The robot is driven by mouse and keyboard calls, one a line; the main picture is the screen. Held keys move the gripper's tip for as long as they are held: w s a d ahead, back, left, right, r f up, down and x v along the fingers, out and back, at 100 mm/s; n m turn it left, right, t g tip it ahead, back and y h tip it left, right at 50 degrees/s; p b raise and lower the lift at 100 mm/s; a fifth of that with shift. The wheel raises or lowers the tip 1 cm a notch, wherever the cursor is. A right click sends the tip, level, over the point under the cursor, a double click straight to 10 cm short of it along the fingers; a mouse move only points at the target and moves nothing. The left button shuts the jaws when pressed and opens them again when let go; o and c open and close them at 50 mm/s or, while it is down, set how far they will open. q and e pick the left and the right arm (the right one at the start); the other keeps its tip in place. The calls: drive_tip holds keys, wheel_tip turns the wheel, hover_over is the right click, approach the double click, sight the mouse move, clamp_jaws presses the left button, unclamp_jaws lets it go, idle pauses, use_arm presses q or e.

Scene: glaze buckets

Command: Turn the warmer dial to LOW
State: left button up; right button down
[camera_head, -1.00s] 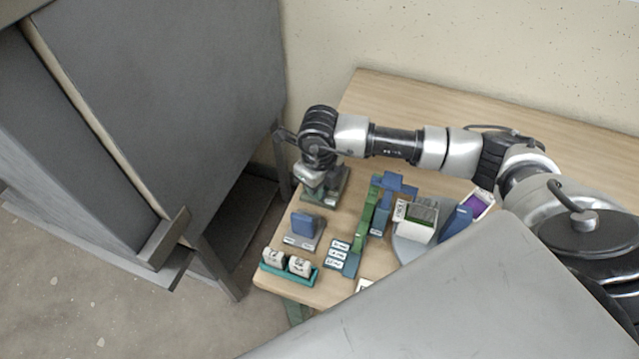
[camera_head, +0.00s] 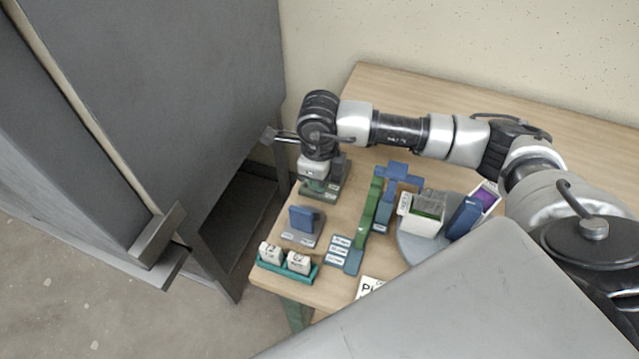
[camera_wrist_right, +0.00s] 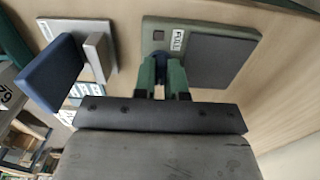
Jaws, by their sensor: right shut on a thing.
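The warmer (camera_head: 326,194) is a green base with a dark plate at the far left part of the table. My left gripper is not in view.
A blue block on a grey stand (camera_head: 303,220) is close to the warmer; a teal tray (camera_head: 287,273) holds white labelled items. A grey cabinet (camera_head: 180,90) borders the table's left side.

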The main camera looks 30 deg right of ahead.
drive_tip(key=n+b, duration=0.3)
drive_tip(key=shift+f, duration=0.15)
drive_tip(key=shift+n+b, duration=0.85)
drive_tip(key=shift+n, duration=0.35)
drive_tip(key=shift+r, duration=0.2)
drive_tip(key=c, duration=1.2)
unclamp_jaws()
drive_tip(key=shift+r, duration=0.1)
wheel_tip(320, 180, up, 11)
drive_tip(key=shift+f, duration=0.2)
